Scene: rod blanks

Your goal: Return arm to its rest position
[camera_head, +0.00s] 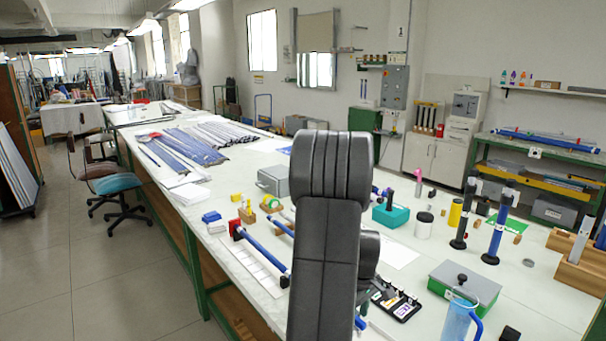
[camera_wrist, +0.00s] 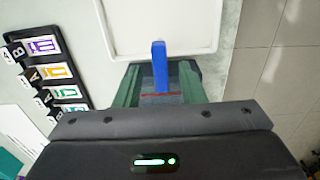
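My gripper (camera_wrist: 161,85) shows in the wrist view as two green fingers standing apart on a dark body. A narrow blue piece (camera_wrist: 160,65) shows between them, with a gap on each side; I cannot tell what it belongs to. A grey-blue surface with a red line lies below it. Just beyond the fingers is a white tray (camera_wrist: 118,48) with a raised rim.
A long white workbench (camera_head: 520,290) bears a green-and-grey box (camera_head: 465,287), a blue jug (camera_head: 458,322), upright dark-based rods (camera_head: 497,230) and a wooden rack (camera_head: 580,268). A blue rod (camera_head: 262,250) lies left of my arm. A chair (camera_head: 115,185) stands on the open floor at left.

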